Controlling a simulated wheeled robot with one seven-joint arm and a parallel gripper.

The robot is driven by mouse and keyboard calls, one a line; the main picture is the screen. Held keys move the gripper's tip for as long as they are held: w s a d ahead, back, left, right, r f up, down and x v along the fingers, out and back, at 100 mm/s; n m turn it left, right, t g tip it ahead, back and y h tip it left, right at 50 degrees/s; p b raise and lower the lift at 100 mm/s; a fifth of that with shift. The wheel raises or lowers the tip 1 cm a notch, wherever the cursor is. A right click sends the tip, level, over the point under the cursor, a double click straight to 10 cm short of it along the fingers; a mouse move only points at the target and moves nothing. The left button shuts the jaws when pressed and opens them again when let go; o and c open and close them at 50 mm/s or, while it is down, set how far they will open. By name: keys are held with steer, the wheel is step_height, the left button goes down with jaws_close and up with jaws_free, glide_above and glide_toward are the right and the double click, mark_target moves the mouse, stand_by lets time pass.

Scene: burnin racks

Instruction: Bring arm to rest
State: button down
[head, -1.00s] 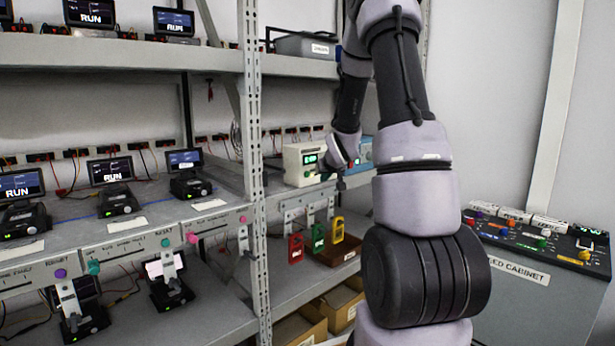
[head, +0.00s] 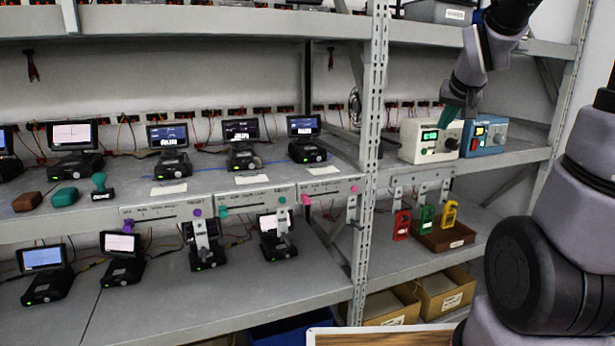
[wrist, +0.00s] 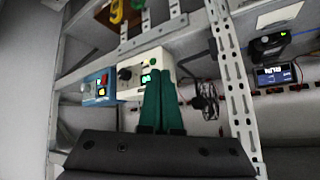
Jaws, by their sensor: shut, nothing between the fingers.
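My gripper (wrist: 160,103) has green fingers, which lie together with nothing between them in the wrist view. In the head view my gripper (head: 449,118) is at the upper right, in front of the cream instrument box. My arm bends down to it from the top right corner. The cream instrument (head: 422,140) has a green lit display and stands on the middle shelf. It also shows just past the fingertips in the wrist view (wrist: 130,75); I cannot tell whether they touch it.
A blue instrument (head: 486,138) stands right of the cream one. Red, green and yellow lockout tags (head: 402,225) hang below near a brown tray (head: 445,238). A perforated rack post (head: 371,150) stands left of my gripper. Several small screen devices (head: 243,150) fill the left shelves.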

steer(key=s+a+r+g+y, duration=0.1)
steer(key=s+a, duration=0.4)
steer(key=s, duration=0.5)
steer(key=s+a+r+y, duration=0.2)
steer(key=s+a+r, duration=0.1)
steer(key=s, duration=0.7)
steer(key=shift+s+a+r+m+g, duration=0.3)
steer(key=shift+a+g, duration=0.1)
steer(key=shift+a, duration=0.45)
